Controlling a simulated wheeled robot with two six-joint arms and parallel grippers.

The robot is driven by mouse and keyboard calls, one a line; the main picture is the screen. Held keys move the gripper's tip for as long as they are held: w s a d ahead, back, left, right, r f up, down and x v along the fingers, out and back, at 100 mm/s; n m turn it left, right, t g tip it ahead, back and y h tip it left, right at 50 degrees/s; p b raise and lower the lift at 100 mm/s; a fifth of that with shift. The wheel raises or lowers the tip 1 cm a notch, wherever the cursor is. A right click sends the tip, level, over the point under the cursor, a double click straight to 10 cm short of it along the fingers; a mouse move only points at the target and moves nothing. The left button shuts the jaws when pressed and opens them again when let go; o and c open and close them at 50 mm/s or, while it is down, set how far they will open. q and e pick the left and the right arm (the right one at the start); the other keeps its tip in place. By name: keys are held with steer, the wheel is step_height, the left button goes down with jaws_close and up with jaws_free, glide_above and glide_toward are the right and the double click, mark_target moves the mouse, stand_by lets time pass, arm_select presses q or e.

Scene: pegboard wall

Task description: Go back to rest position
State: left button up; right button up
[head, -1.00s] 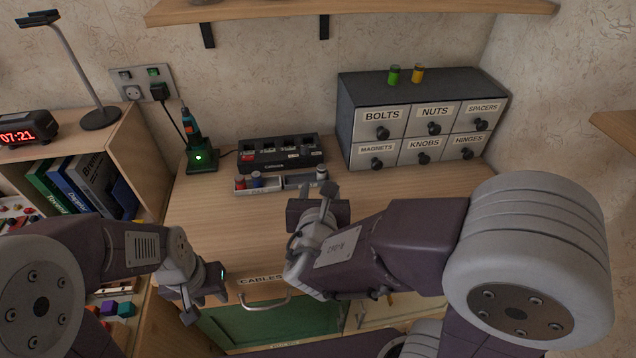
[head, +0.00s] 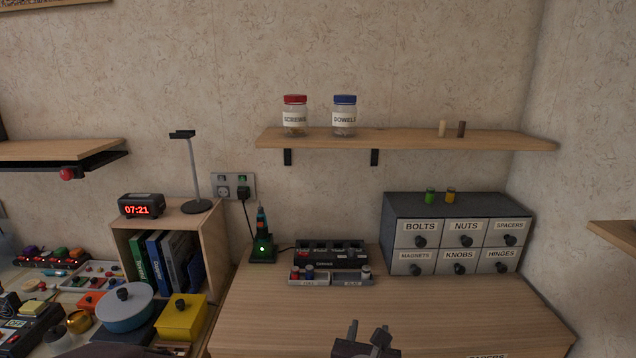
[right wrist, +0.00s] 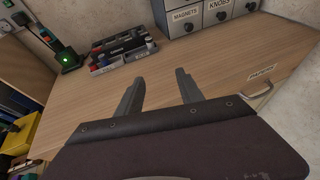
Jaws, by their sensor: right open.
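My right gripper (head: 366,340) shows at the bottom edge of the head view, over the front part of the wooden desk (head: 440,312). In the right wrist view its two fingers (right wrist: 160,90) are spread apart with nothing between them. Beyond the fingertips lie bare desk top and a small tray (right wrist: 125,58) of little parts. My left gripper does not show in the head view.
A drawer cabinet (head: 450,207) stands at the desk's back right, with a charger block (head: 332,254) and screwdriver dock (head: 262,254) to its left. A shelf (head: 410,141) with jars hangs above. The desk's middle is clear.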

steer(key=s+d+r+m+g+h+p, duration=0.1)
steer(key=d+m+g+h+p, duration=0.2)
steer(key=d, duration=0.5)
steer(key=s+d+r+m+g+h+p, duration=0.1)
steer(key=s+d+m+g+h+p, duration=0.15)
steer(key=d+m, duration=0.4)
steer(key=s+d+f+m+g+y+p, duration=0.2)
steer(key=s+m+g, duration=0.2)
steer(key=s+m, duration=0.1)
steer(key=s+d+f+m+g+y+p, duration=0.2)
steer(key=s+m+g+p, duration=0.1)
steer(key=s+m, duration=0.25)
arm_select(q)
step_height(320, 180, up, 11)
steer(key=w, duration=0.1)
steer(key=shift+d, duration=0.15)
arm_select(e)
steer(key=w+a+f+m+y, duration=0.2)
steer(key=a+m+y, duration=0.3)
steer(key=a+m, duration=0.5)
steer(key=m, duration=0.3)
steer(key=shift+a+f+m, duration=0.25)
steer(key=shift+f+m, duration=0.05)
steer(key=shift+f, duration=0.1)
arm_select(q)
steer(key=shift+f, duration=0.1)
arm_select(e)
steer(key=shift+t, duration=0.25)
